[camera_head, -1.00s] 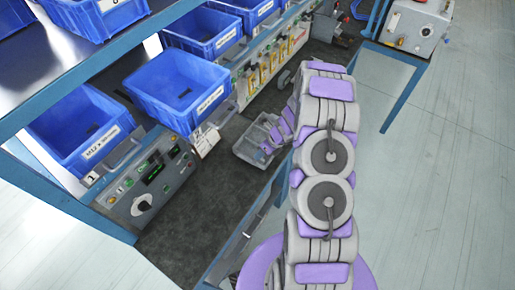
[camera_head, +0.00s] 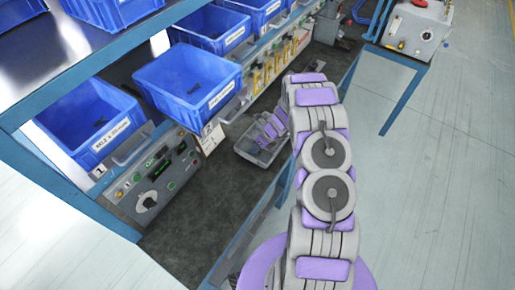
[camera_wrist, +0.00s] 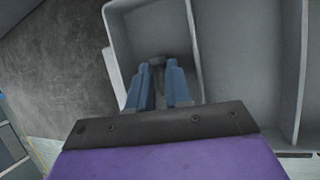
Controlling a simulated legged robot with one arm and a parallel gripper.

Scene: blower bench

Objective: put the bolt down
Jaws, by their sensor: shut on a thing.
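My gripper (camera_wrist: 157,68) shows in the wrist view, its two blue fingers shut on a small dark bolt (camera_wrist: 157,60). Only part of the bolt shows between and beyond the fingertips. The gripper is over one compartment of a grey divided tray (camera_wrist: 197,50); I cannot tell whether the bolt touches the tray's floor. In the head view the grey tray (camera_head: 245,150) lies on the bench and my purple and grey arm reaches to it; the bolt cannot be made out there.
Blue bins (camera_head: 188,85) stand along the shelf behind the tray, some with dark parts inside. A control panel (camera_head: 155,180) with knobs sits at the left. The dark bench top (camera_head: 200,215) in front of the tray is clear. A grey box with a red button (camera_head: 418,28) stands at the far right.

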